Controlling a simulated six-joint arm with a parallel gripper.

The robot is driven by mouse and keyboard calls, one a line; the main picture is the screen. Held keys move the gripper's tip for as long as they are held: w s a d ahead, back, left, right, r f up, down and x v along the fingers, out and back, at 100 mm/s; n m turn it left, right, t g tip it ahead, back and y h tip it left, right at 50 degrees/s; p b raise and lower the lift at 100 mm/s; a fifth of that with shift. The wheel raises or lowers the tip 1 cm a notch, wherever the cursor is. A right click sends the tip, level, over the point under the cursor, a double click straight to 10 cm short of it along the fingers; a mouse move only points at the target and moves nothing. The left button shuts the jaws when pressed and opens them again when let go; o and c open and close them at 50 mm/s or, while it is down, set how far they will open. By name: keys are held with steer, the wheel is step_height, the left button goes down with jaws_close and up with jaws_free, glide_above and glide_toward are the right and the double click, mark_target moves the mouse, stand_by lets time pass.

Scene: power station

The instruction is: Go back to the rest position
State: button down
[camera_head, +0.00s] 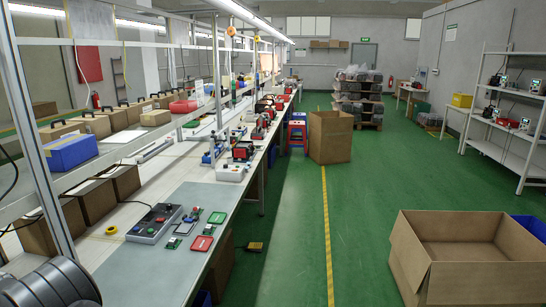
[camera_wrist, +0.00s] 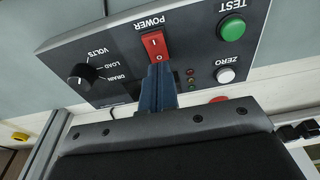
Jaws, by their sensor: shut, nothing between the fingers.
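My gripper (camera_wrist: 160,72) points at a dark grey control panel (camera_wrist: 120,60) in the wrist view. Its blue fingers are together, with nothing between them. The fingertips appear right at the lower edge of the red POWER switch (camera_wrist: 154,44); I cannot tell whether they touch it. The panel also has a black knob (camera_wrist: 81,77), a green TEST button (camera_wrist: 231,29) and a white ZERO button (camera_wrist: 225,75). In the head view my gripper does not show. A grey control box (camera_head: 155,222) lies on the bench there; I cannot tell if it is the same panel.
The long workbench (camera_head: 165,262) carries small circuit boards, a red tray (camera_head: 202,243) and a yellow tape roll (camera_head: 111,230). Shelf posts (camera_head: 40,135) and cardboard boxes line its left side. Open cartons (camera_head: 330,137) stand on the green floor, clear along the middle.

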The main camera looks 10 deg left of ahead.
step_height(320, 180, up, 5)
step_height(320, 180, down, 6)
steer(key=shift+f, duration=0.25)
step_height(320, 180, up, 8)
steer(key=shift+h, duration=0.8)
steer(key=d+f, duration=0.2)
steer(key=d, duration=0.1)
steer(key=w+d+f, duration=0.1)
steer(key=d+f, duration=0.2)
steer(key=d, duration=0.1)
steer(key=d+f, duration=0.3)
steer(key=shift+w+d+f, duration=0.2)
steer(key=shift+w+d, duration=0.05)
steer(key=shift+d+f, duration=0.45)
steer(key=shift+d, duration=0.2)
